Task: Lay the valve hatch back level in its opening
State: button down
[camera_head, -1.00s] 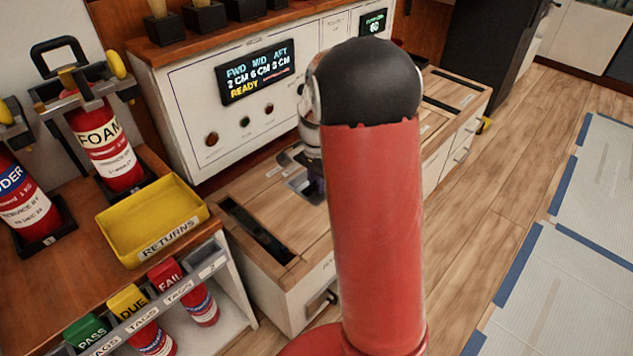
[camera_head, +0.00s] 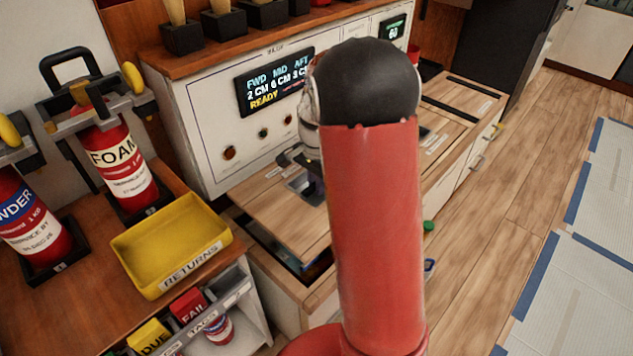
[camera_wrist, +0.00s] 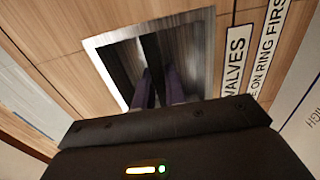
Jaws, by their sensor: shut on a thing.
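The valve hatch (camera_head: 278,222) is a pale wooden panel on the low bench, partly hidden behind my red arm. Its near left edge stands over a dark gap (camera_head: 292,262) in the bench top, and the panel looks raised or tilted there; its exact angle is unclear. In the wrist view the hatch (camera_wrist: 62,75) has a metal-framed recessed pull (camera_wrist: 195,55) and a label reading "VALVES" (camera_wrist: 235,58). My gripper (camera_wrist: 160,90) has its fingers down in this recess, shut on the pull. In the head view my gripper (camera_head: 312,182) is mostly hidden by my arm.
A white cabinet with a display (camera_head: 275,82) stands behind the bench. A yellow returns tray (camera_head: 170,245) and extinguishers (camera_head: 118,165) are at the left. A green knob (camera_head: 428,226) and a blue part (camera_head: 429,265) show right of my arm.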

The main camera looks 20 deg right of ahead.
aim_at(316, 197)
jog(key=shift+f+b, duration=1.75)
jog(key=shift+f, duration=0.95)
jog(key=shift+f, duration=0.45)
jog(key=shift+f+b, duration=1.5)
jog(key=shift+f, duration=0.45)
jog(key=c, duration=1.5)
grip_release()
jog(key=shift+r, duration=0.1)
jog(key=shift+o, duration=0.7)
jog(key=shift+r+p, duration=0.55)
jog(key=shift+r, duration=3.35)
